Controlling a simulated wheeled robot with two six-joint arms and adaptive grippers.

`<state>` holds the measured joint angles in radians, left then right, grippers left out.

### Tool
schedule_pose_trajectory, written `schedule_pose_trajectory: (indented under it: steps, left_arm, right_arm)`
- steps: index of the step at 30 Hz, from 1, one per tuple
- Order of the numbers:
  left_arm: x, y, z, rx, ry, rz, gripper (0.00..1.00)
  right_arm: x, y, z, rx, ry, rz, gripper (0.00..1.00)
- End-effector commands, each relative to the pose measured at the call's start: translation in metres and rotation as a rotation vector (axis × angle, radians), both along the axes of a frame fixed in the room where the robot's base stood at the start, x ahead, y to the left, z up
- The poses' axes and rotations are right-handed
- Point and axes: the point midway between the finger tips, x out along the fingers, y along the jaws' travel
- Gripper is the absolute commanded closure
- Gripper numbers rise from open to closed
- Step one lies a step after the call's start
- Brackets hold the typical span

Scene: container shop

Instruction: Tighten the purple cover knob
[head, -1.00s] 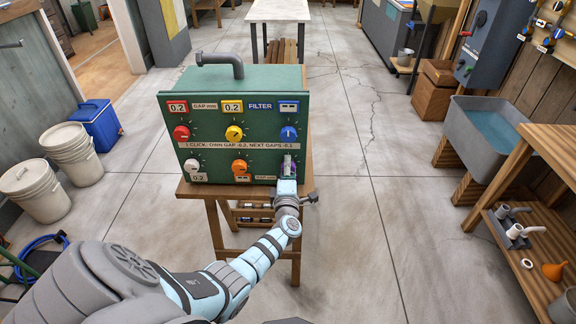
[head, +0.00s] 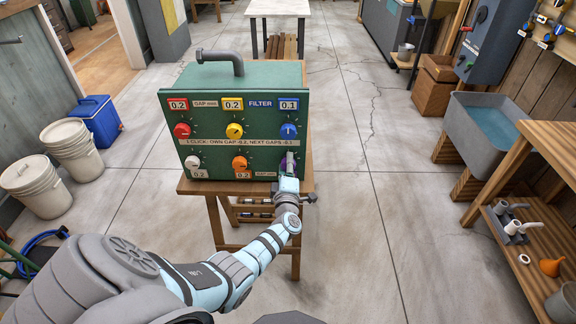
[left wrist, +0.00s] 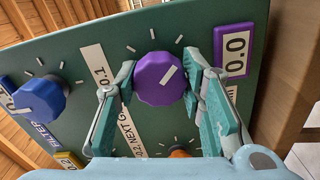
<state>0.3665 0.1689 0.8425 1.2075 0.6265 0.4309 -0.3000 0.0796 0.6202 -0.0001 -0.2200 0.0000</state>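The green panel box (head: 235,120) stands on a small wooden table. The purple knob (left wrist: 160,78) is at the panel's lower right; its white pointer is slanted in the left wrist view. The display beside it (left wrist: 235,50) reads 0.0. My left gripper (head: 288,165) is at this knob; its fingers (left wrist: 159,80) lie on opposite sides of it and appear to touch it. In the head view they hide most of the knob and its display. My right gripper is not in view.
The panel also has red (head: 182,130), yellow (head: 234,131), blue (head: 288,130), white (head: 192,161) and orange (head: 240,163) knobs. A sink (head: 490,125) and shelf stand at right; the floor between is clear.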

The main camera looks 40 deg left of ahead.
Motion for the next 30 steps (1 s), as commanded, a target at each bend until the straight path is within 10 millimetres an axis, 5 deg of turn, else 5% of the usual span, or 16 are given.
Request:
schedule_pose_trajectory:
  steps: [3, 14, 30]
  left_arm:
    - [0.000, 0.000, 0.000, -0.001, 0.001, 0.000, 0.44]
    - [-0.004, -0.003, 0.000, -0.001, -0.002, 0.000, 0.44]
    - [-0.094, -0.071, -0.001, -0.002, 0.001, 0.000, 0.44]
  right_arm:
    - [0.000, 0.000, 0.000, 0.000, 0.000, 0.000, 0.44]
    - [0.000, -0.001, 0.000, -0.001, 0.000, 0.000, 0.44]
    - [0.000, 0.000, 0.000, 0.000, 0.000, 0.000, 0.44]
